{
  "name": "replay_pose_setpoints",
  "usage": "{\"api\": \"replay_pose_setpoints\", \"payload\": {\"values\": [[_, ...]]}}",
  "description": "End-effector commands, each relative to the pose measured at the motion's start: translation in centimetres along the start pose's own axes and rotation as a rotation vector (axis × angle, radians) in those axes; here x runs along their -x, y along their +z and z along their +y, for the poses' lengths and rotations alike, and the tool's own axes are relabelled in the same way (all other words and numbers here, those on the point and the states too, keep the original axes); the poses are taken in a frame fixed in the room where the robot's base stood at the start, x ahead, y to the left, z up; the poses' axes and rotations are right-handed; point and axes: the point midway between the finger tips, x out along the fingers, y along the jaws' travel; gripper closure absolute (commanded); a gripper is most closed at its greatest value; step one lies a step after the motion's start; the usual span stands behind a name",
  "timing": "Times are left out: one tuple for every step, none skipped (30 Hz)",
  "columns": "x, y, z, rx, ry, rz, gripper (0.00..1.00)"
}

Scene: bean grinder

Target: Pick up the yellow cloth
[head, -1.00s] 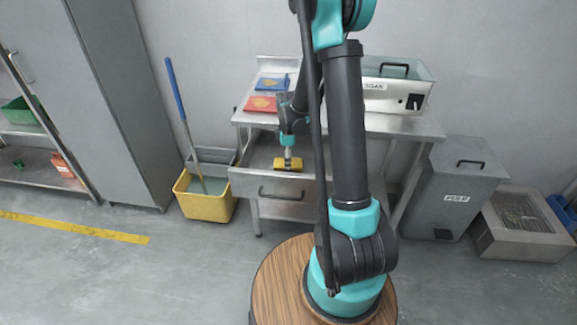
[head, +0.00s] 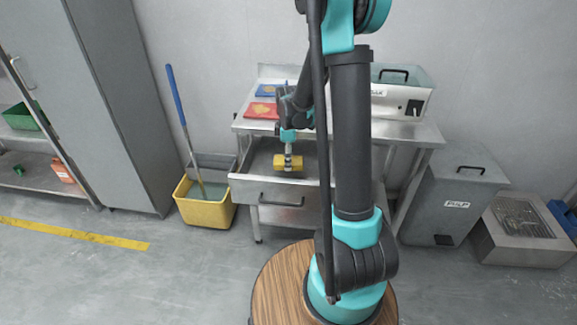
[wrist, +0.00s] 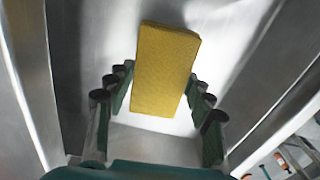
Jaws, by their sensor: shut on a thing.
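The yellow cloth (wrist: 166,72) is a folded, block-like rectangle between the two fingers of my gripper (wrist: 160,88) in the wrist view. My gripper is shut on it, with fingers along its left and right sides. In the head view, the yellow cloth (head: 288,163) shows at the end of my gripper (head: 288,154), within the outline of the open metal drawer (head: 281,190). How far it is above the drawer floor is hard to tell.
Drawer walls (wrist: 35,80) rise around my gripper. Red (head: 262,110) and blue (head: 271,87) cloths lie on the metal table (head: 408,130) above, beside the soak box (head: 400,103). A yellow bucket (head: 207,208) stands left. The pulp bin (head: 452,195) stands right.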

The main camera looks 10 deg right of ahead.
Motion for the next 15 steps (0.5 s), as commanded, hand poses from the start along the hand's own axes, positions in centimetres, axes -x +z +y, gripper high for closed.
{"api": "replay_pose_setpoints", "payload": {"values": [[1.4, 0.0, -0.1, 0.0, 0.0, 0.0, 0.74], [2.2, 0.1, -0.1, 0.0, 0.0, 0.0, 0.74], [3.4, 0.0, -0.1, 0.0, 0.0, 0.0, 0.74], [4.2, 0.0, -0.1, 0.0, 0.0, 0.0, 0.74], [5.1, 0.1, -0.1, 0.0, 0.0, 0.0, 0.74], [6.2, 0.0, -0.1, 0.0, 0.0, 0.0, 0.74], [7.0, 0.0, -0.1, 0.0, 0.0, 0.0, 0.74], [7.7, 0.0, -0.1, 0.0, 0.0, 0.0, 0.74], [8.7, 0.0, -0.1, 0.0, 0.0, 0.0, 0.74], [9.4, 0.0, -0.1, 0.0, 0.0, 0.0, 0.74], [10.1, 0.0, -0.1, 0.0, 0.0, 0.0, 0.74], [11.0, 0.0, -0.1, 0.0, 0.0, 0.0, 0.74], [11.6, 0.0, -0.1, 0.0, 0.0, 0.0, 0.74], [12.1, 0.0, -0.1, 0.0, 0.0, 0.0, 0.74], [12.8, 0.0, -0.1, 0.0, 0.0, 0.0, 0.74]]}}
